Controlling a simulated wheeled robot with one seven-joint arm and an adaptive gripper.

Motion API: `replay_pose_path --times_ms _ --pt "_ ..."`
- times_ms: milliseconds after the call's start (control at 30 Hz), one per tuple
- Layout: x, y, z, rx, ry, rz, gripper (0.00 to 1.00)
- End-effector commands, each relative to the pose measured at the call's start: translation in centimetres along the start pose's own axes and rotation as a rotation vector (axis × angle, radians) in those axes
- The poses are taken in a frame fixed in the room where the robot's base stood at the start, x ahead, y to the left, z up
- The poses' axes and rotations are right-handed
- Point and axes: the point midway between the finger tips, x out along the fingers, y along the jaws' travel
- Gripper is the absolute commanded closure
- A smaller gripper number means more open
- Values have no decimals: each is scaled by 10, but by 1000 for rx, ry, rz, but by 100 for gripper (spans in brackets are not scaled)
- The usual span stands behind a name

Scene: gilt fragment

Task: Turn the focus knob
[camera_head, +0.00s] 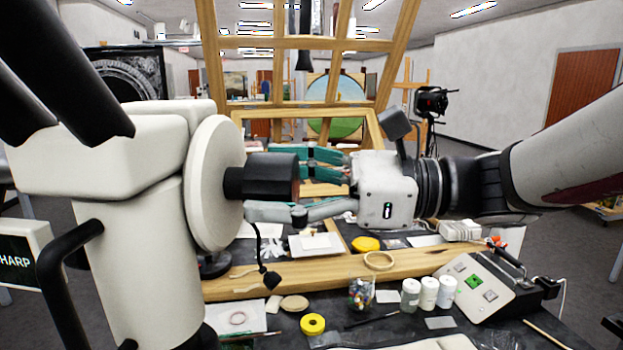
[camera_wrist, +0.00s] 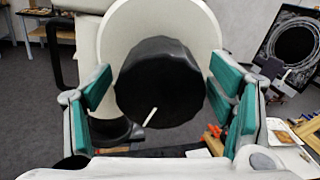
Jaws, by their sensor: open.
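The focus knob (camera_head: 268,178) is a thick black cylinder sticking out from a round white disc (camera_head: 214,183) on the white microscope body (camera_head: 110,160). In the wrist view the knob (camera_wrist: 160,85) faces me, with a short pale line low on its face. My gripper (camera_head: 292,185) comes from the right, level with the knob. Its teal-padded fingers are open. In the wrist view the knob shows between my gripper's fingers (camera_wrist: 165,95), with gaps visible on both sides. In the head view one finger passes below the knob's front. I see no clear contact.
Below are a wooden bar (camera_head: 330,277), white bottles (camera_head: 428,292), a jar of coloured bits (camera_head: 361,293) and a control box (camera_head: 475,288). A black cable (camera_head: 262,255) hangs under the knob. A wooden easel frame stands behind.

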Motion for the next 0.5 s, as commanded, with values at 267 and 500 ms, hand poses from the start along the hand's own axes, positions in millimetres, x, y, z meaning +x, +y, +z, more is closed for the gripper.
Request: replay_pose_path --times_ms 267,500 --pt "3 0 0 0 0 1 24" --pt "3 0 0 0 0 0 65"
